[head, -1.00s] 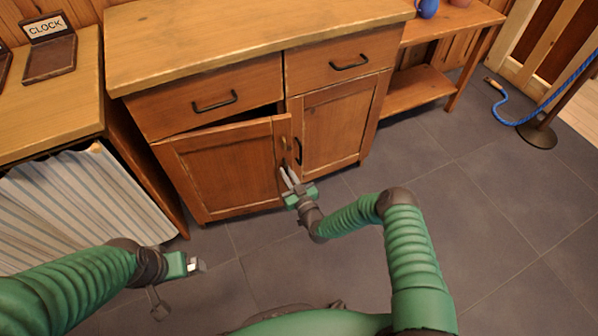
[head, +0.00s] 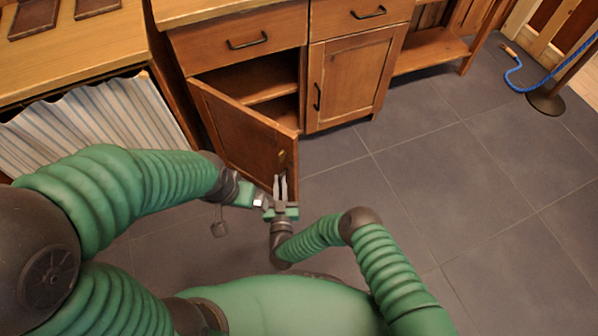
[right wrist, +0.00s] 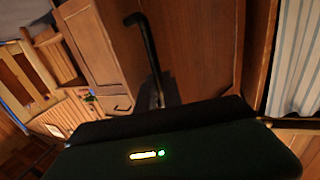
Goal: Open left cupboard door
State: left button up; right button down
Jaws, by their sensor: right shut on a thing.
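The left cupboard door (head: 237,135) is of brown wood and stands well open, swung out towards me. The shelf inside shows behind it. Its handle (head: 282,158) is near the door's free edge; in the right wrist view a dark bent handle (right wrist: 146,42) rises from between my fingers. My right gripper (head: 280,187) is at this edge, shut on the handle. The exact contact is small and partly hidden. My left gripper (head: 260,202) is close beside the right one, just below the door; its jaw opening is unclear.
The right cupboard door (head: 346,80) is closed, with drawers above both doors. A striped curtain (head: 95,125) hangs under the table at the left. A blue rope (head: 515,75) and its post stand at the far right. The grey floor right of my right arm is clear.

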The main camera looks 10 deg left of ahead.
jog(key=shift+s+a, duration=0.4)
jog(key=shift+s, duration=0.2)
jog(key=shift+s+a, duration=0.4)
jog(key=shift+s, duration=0.2)
jog(key=c, duration=1.5)
grip_release()
jog(key=shift+w, duration=0.1)
